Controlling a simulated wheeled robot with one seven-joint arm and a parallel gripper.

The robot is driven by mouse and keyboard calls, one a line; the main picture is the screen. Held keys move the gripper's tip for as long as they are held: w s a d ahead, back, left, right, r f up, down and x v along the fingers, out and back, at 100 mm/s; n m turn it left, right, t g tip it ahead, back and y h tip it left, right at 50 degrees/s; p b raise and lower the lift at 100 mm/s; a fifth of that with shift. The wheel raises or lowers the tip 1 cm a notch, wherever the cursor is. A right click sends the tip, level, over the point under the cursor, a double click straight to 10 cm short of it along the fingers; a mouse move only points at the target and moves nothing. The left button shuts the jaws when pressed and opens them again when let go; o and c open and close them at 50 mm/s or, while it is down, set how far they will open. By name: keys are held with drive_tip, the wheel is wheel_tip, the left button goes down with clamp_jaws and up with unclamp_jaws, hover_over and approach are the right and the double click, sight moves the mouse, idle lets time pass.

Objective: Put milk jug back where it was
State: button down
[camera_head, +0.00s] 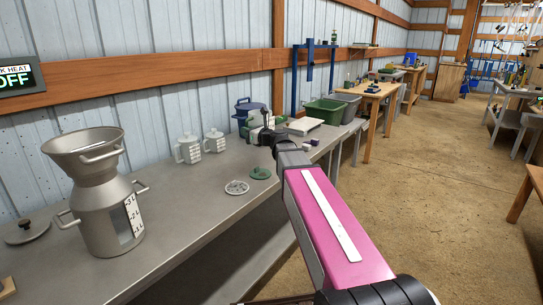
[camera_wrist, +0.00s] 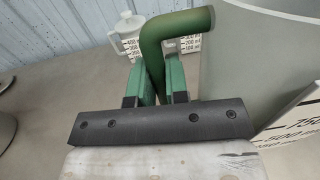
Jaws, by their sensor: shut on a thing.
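The milk jug (camera_wrist: 258,65) is a large pale grey vessel at the right of the wrist view, with a white volume scale and a green bent handle (camera_wrist: 180,22). Only part of its body shows, and its base is hidden. My gripper (camera_wrist: 162,80) has its green fingers shut around the upright part of that handle. In the head view my gripper (camera_head: 268,133) is small, over the far part of the grey workbench (camera_head: 190,215), beyond my pink arm link. I cannot make out the jug clearly there, nor whether it touches the bench.
Two pale measuring jugs (camera_head: 188,149) stand by the wall. A grey can with a funnel top (camera_head: 110,215) stands at the left. A perforated disc (camera_head: 237,187) and green lid (camera_head: 260,173) lie on the bench. A blue container (camera_head: 245,107) and green bin (camera_head: 322,111) are farther back.

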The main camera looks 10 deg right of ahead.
drive_tip(key=w+d+f, duration=0.4)
drive_tip(key=w+d, duration=0.1)
drive_tip(key=w+d+f, duration=0.2)
drive_tip(key=w, duration=0.1)
drive_tip(key=shift+w+d+f, duration=0.15)
drive_tip(key=shift+d+f, duration=0.15)
drive_tip(key=shift+f, duration=2.1)
drive_tip(key=c, duration=1.1)
unclamp_jaws()
drive_tip(key=shift+f, duration=0.1)
drive_tip(key=v, duration=1.2)
